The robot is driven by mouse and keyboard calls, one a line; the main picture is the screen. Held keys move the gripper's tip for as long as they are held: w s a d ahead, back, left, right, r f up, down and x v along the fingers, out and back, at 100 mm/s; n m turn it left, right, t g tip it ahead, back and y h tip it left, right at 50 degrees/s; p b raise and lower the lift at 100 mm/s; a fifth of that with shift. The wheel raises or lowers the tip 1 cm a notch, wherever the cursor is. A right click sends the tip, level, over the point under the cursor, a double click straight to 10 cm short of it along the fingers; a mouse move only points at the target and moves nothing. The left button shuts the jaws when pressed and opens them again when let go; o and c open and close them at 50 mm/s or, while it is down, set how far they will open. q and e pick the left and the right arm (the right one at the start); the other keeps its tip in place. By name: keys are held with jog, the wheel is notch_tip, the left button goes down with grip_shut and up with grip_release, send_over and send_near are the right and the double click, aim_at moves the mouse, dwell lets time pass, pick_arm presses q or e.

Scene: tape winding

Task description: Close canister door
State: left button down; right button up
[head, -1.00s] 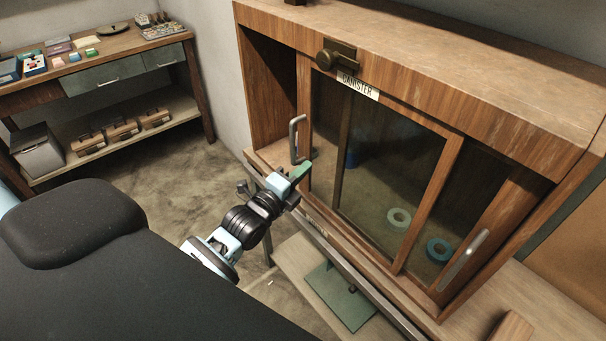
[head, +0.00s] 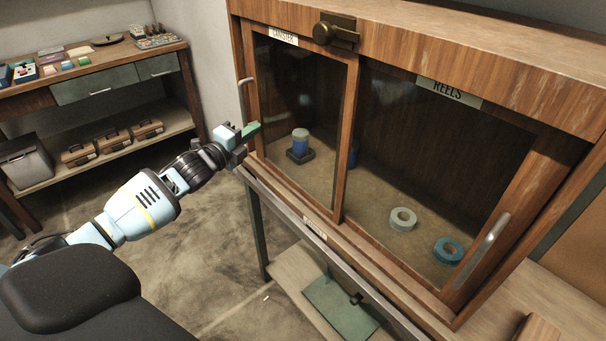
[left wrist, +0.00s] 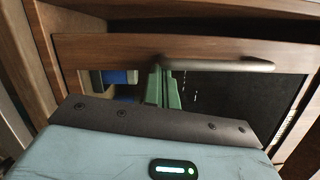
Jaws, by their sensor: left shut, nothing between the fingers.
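The canister door (head: 350,110) is a wood-framed glass sliding panel with a "CANISTER" label. It stands at the left end of the cabinet (head: 460,35), its left stile by the left side wall. Its metal handle (head: 247,80) is on that stile and also shows in the left wrist view (left wrist: 220,64). A blue canister with a pale top (head: 300,143) stands behind the glass. My left gripper (head: 251,131) is shut and empty, its green fingertips (left wrist: 161,86) close by the handle; contact is unclear. My right gripper is out of view.
The right door, under the "REELS" label, has its own handle (head: 487,240). A pale tape roll (head: 403,212) and a teal tape roll (head: 437,247) lie inside. A side bench (head: 185,85) stands at the left.

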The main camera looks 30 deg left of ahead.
aim_at(253, 119)
pick_arm(q)
jog(key=shift+w+a+f+b, duration=0.1)
jog(key=shift+w+a+b, duration=0.1)
jog(key=shift+a, duration=0.4)
jog(key=shift+w+a+f+b, duration=0.1)
jog(key=shift+w+a+b, duration=0.05)
jog(key=shift+a, duration=0.4)
jog(key=shift+w+a+r, duration=0.1)
jog(key=shift+w+a, duration=0.1)
jog(key=shift+a, duration=0.25)
jog(key=shift+r, duration=0.2)
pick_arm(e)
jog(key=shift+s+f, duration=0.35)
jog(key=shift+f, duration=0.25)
pick_arm(q)
jog(key=shift+a, duration=0.15)
